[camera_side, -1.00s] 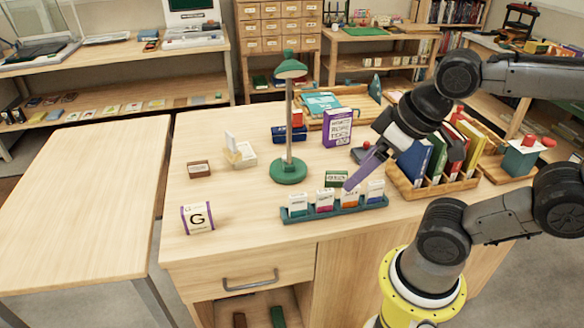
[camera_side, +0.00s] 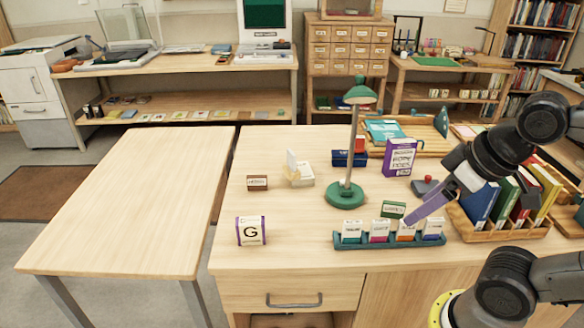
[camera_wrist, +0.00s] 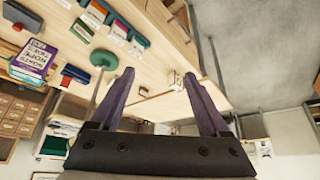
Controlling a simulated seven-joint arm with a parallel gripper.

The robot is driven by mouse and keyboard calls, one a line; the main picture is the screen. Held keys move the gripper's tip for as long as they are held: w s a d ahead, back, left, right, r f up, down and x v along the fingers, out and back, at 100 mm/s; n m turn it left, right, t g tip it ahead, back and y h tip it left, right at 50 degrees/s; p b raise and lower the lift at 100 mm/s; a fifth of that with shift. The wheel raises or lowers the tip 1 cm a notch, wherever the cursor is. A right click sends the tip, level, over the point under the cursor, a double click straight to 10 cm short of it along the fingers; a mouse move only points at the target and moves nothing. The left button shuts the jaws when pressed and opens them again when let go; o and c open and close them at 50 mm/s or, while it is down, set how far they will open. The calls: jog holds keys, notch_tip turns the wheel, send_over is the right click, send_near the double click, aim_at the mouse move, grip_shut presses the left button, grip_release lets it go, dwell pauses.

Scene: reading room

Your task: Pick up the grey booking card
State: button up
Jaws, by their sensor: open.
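Several small white cards with coloured lower bands stand in a blue-green rack (camera_side: 390,241) near the desk's front edge. The bands look green, pink, orange and purple; I cannot pick out a grey booking card for certain. My gripper (camera_side: 412,220), with purple fingers, is at the rack's right half in the side view, close to the cards; contact cannot be told. In the wrist view my gripper (camera_wrist: 157,73) is open with nothing between its fingers. The rack also shows there at upper left, off to the side of the fingers.
A green lamp (camera_side: 346,194) stands behind the rack. A white G block (camera_side: 251,231) is at left. A purple box (camera_side: 399,158), a small green box (camera_side: 393,209) and a wooden book rack (camera_side: 500,233) are nearby. The left table (camera_side: 140,190) is bare.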

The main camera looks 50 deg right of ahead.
jog(key=shift+c, duration=0.3)
jog(key=c, duration=0.4)
